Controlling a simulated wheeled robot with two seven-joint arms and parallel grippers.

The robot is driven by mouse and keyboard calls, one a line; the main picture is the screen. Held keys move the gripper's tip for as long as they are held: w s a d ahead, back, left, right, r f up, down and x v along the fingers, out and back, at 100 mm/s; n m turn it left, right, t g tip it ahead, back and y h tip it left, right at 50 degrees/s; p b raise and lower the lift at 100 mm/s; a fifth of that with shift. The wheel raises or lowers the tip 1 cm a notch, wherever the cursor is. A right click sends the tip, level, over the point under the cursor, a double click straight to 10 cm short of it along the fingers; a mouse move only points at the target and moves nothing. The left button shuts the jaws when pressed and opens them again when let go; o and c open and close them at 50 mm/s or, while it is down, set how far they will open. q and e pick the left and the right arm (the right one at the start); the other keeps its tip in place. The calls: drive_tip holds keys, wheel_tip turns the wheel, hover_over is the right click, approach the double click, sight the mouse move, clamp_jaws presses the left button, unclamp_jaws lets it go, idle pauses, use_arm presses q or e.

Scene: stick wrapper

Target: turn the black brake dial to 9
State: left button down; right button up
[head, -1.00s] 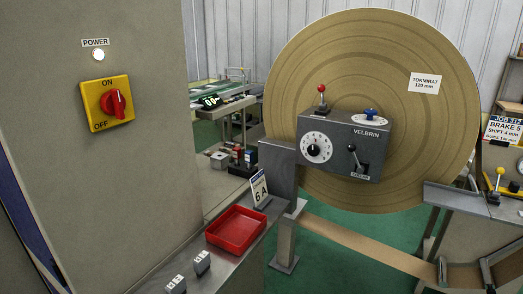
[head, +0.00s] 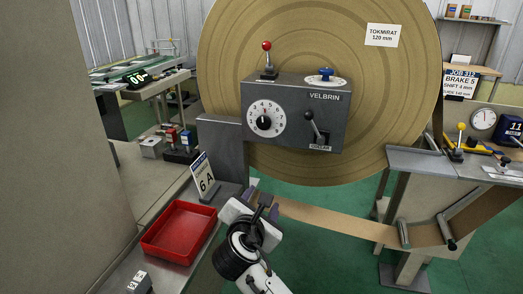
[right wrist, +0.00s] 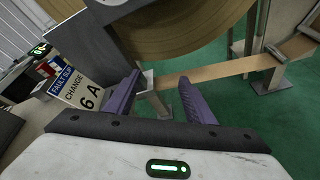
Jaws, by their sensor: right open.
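The black brake dial (head: 265,121) sits on a round white numbered plate on the left of the grey VELBRIN box (head: 296,112). Its pointer looks roughly upward; the exact number is too small to tell. My right gripper (head: 261,202) is below the box, beside the 6 A card, apart from the dial. In the right wrist view its two purple fingers (right wrist: 160,88) are spread with nothing between them. The dial is not in the right wrist view. My left gripper is not in view.
A red-knobbed lever (head: 267,60), a blue knob (head: 326,75) and a black lever (head: 316,130) share the box. The 6 A card (head: 204,178) and red tray (head: 180,232) stand left. A job sign (head: 460,83) reads BRAKE 5. The large brown roll (head: 225,60) is behind.

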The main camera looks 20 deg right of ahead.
sight(263, 125)
drive_tip(key=w+a+r+n+t+h, duration=0.1)
drive_tip(key=w+r+n+h, duration=0.15)
drive_tip(key=r, duration=0.45)
drive_tip(key=w+a+r+n+t+h, duration=0.1)
drive_tip(key=w+r+n, duration=0.15)
drive_tip(key=r, duration=0.45)
drive_tip(key=x, duration=0.9)
drive_tip(key=shift+d+r, duration=0.3)
drive_tip(key=shift+d, duration=0.2)
drive_tip(key=c, duration=1)
